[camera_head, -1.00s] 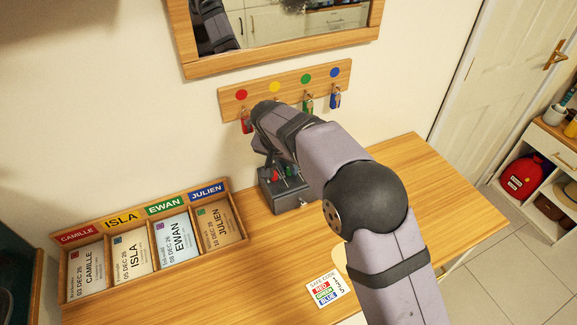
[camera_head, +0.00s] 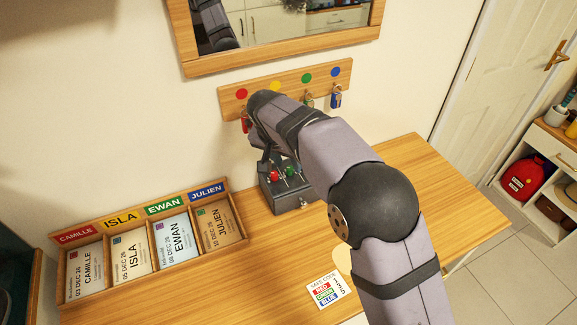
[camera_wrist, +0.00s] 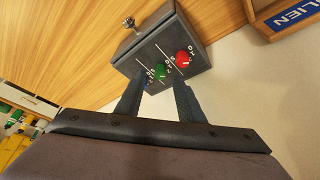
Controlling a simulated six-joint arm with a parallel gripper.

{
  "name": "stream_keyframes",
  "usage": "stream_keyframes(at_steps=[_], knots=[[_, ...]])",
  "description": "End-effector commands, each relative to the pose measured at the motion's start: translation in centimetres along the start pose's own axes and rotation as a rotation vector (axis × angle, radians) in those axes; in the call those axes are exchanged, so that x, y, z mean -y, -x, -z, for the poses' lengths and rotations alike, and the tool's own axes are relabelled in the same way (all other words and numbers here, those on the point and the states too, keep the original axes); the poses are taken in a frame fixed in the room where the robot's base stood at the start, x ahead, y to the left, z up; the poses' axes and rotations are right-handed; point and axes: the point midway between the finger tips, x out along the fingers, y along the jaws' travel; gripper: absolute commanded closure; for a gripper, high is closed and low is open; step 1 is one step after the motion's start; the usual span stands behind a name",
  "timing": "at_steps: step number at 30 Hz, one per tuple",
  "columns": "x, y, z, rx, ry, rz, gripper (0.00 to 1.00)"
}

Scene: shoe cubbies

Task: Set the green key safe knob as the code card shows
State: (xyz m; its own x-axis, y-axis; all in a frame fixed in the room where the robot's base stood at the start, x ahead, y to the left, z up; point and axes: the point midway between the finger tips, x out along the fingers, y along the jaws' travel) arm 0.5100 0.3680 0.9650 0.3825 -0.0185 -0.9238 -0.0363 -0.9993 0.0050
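The dark grey key safe (camera_head: 287,198) stands on the wooden table against the wall. In the head view its red knob (camera_head: 274,176) and green knob (camera_head: 290,172) show. In the wrist view the safe (camera_wrist: 180,28) has the red knob (camera_wrist: 183,57), the green knob (camera_wrist: 160,72) and a blue knob, partly hidden by a finger. My gripper (camera_wrist: 157,84) is open and empty, its fingers pointing at the knob face, the green knob seen between them. Contact with it is not visible. The code card (camera_head: 326,289) lists red 1, green 3, blue 5; its digits are small.
A wooden tray (camera_head: 242,232) with name cards stands left of the safe. A key rack (camera_head: 290,82) with coloured dots and hanging keys is on the wall just above my gripper, below a mirror (camera_head: 275,68). The table's right side is clear.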

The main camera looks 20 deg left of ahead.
Motion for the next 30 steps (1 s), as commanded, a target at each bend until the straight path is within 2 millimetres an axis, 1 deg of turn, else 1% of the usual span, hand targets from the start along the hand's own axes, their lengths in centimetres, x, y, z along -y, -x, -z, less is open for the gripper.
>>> stream_keyframes(at_steps=[3,6,12,17,24,26,29,30], knots=[[0.1,1.7,0.0,-0.002,0.001,0.003,0.65],[0.1,2.9,0.0,-0.002,0.002,0.002,0.65],[0.1,4.3,0.0,-0.001,0.001,0.001,0.65],[0.0,4.5,0.0,0.0,0.001,0.001,0.65],[-0.2,4.3,0.1,0.0,-0.004,-0.002,0.65],[-0.7,3.9,0.5,0.0,-0.015,-0.006,0.65],[-2.4,3.5,1.9,-0.01,-0.055,-0.012,0.65],[-3.4,3.3,2.8,-0.017,-0.08,-0.013,0.65]])
